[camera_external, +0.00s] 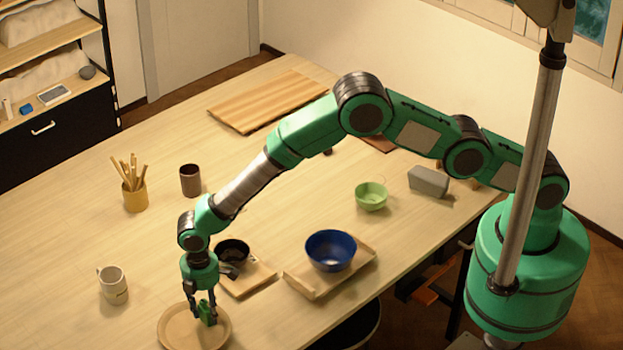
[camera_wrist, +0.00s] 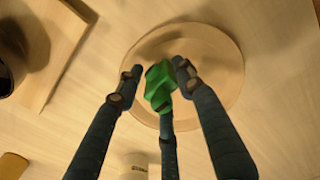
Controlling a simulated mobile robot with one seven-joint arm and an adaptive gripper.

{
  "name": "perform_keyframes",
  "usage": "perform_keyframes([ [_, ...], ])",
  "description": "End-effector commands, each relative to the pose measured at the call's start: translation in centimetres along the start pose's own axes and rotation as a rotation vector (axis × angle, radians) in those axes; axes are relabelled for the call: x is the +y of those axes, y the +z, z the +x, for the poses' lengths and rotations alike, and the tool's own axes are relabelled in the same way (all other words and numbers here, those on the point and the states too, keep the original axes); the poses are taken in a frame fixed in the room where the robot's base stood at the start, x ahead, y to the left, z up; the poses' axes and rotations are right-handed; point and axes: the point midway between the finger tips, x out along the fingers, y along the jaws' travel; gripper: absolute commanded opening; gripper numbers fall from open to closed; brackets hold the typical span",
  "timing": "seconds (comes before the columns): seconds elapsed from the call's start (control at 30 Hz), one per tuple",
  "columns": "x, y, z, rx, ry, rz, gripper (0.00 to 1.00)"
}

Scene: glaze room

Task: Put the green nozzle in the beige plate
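The green nozzle (camera_external: 207,313) is between the fingertips of my gripper (camera_external: 203,306), over the round beige plate (camera_external: 172,337) at the bottom of the external view. In the wrist view the nozzle (camera_wrist: 160,86) lies among my three fingers (camera_wrist: 160,88), with the plate (camera_wrist: 228,62) behind it. The fingers are close around the nozzle, with a small gap showing on its left side. I cannot tell whether they grip it, or whether it touches the plate.
A black bowl (camera_external: 233,251) on a wooden board is close behind my gripper. A blue bowl (camera_external: 330,251) stands on a tray (camera_external: 304,284) to the right. A mug (camera_external: 113,284) stands left of the plate. The table's front edge is near the plate.

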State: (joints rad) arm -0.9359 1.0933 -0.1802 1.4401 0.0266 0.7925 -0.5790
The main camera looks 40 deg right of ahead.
Motion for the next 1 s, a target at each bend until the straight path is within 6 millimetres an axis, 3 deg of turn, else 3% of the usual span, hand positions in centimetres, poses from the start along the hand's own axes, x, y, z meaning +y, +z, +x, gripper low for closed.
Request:
perform_keyframes([
  [0.6, 0.1, -0.1, -8.6, 0.003, 0.002, 0.000, 0.37],
  [0.8, 0.0, 0.0, -10.2, 0.001, 0.001, 0.000, 0.37],
  [1.0, 0.0, 0.0, -10.6, 0.000, 0.000, 0.000, 0.37],
])
